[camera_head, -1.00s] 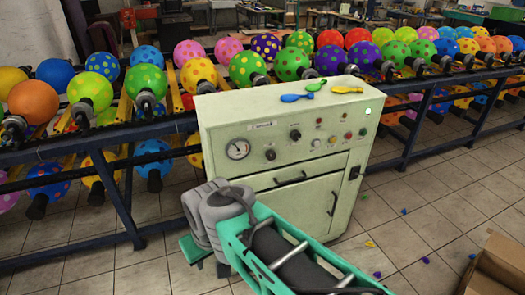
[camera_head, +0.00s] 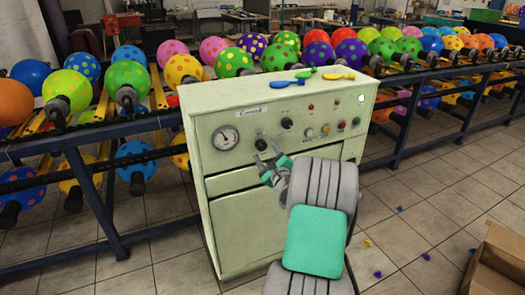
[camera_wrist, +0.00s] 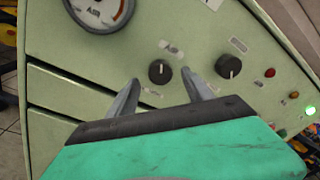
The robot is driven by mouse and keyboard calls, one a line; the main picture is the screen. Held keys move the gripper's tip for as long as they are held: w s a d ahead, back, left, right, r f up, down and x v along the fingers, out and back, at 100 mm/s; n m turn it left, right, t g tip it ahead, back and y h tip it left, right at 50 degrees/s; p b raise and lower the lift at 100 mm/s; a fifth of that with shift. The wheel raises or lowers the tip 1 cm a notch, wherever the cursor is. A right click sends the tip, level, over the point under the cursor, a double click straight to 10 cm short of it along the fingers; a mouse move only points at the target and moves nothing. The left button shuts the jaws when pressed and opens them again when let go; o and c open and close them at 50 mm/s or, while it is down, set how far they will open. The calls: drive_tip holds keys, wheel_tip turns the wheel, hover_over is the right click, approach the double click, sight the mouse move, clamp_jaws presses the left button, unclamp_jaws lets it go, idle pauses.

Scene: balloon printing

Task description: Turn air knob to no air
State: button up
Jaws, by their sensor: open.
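The pale green machine cabinet (camera_head: 245,220) stands ahead with a sloped control panel. A small black knob (camera_head: 261,145) is right of the pressure gauge (camera_head: 226,138); in the wrist view this knob (camera_wrist: 158,72) has a label above it, too blurred to read surely. A second black knob (camera_head: 287,123) is to its right and also shows in the wrist view (camera_wrist: 228,66). My gripper (camera_head: 269,155) is open and empty in front of the panel. In the wrist view its fingertips (camera_wrist: 164,82) lie left and right of the first knob; contact cannot be told.
Deflated balloons (camera_head: 288,83) lie on the cabinet top. Coloured buttons (camera_head: 326,130) and a lit green lamp (camera_head: 361,98) are on the panel's right. Balloon racks (camera_head: 120,130) stand behind. A cardboard box (camera_head: 497,262) is at the lower right.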

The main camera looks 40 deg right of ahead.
sight(262, 147)
drive_tip(key=x, duration=0.3)
drive_tip(key=shift+w, duration=0.25)
clamp_jaws()
idle(0.4)
